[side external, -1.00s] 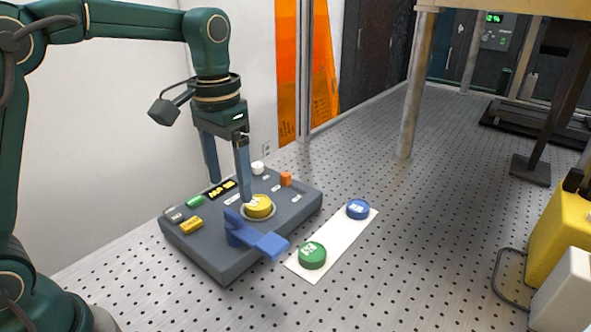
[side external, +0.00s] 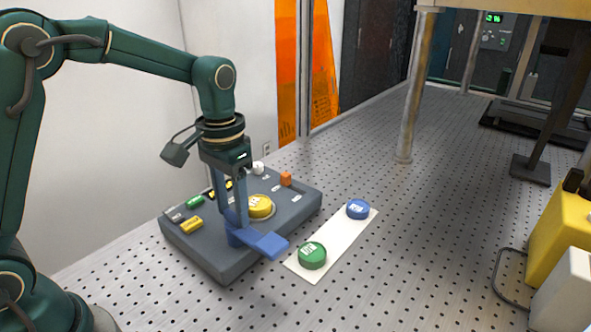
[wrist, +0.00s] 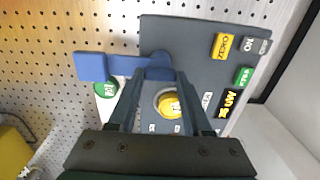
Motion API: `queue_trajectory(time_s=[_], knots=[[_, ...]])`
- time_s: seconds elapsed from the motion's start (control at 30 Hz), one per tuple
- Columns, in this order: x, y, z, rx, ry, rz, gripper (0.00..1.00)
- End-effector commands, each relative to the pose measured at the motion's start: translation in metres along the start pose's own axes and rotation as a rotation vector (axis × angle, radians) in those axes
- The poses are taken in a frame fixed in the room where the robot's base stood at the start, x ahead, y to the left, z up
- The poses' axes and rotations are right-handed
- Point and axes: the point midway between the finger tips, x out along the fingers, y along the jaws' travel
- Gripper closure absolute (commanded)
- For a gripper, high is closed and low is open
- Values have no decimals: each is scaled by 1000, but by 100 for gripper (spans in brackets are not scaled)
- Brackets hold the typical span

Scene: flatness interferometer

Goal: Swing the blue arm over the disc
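The blue arm (side external: 262,244) is attached near the front edge of a dark grey base and points out past that edge, away from the yellow disc. In the wrist view the blue arm (wrist: 115,67) reaches left from its pivot end. The yellow disc (side external: 260,206) sits in a round seat on the base, uncovered; it also shows in the wrist view (wrist: 169,105). My gripper (wrist: 160,78) is open and empty, its fingertips low beside the arm's pivot end. In the side view my gripper (side external: 234,225) partly hides that end; contact cannot be told.
The grey base (side external: 222,262) carries yellow, green, orange and white buttons. A white strip (side external: 333,237) beside it holds a green disc (side external: 312,255) and a blue disc (side external: 358,209).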

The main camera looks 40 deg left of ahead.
Motion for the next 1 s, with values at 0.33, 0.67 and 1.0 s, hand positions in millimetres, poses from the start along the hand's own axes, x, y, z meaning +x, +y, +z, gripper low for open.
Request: queue_trajectory(time_s=[0.33, 0.67, 1.0], knots=[[-1, 0, 0, 0, 1, 1, 100], [-1, 0, 0, -1, 2, 1, 100], [-1, 0, 0, -1, 3, 1, 100]])
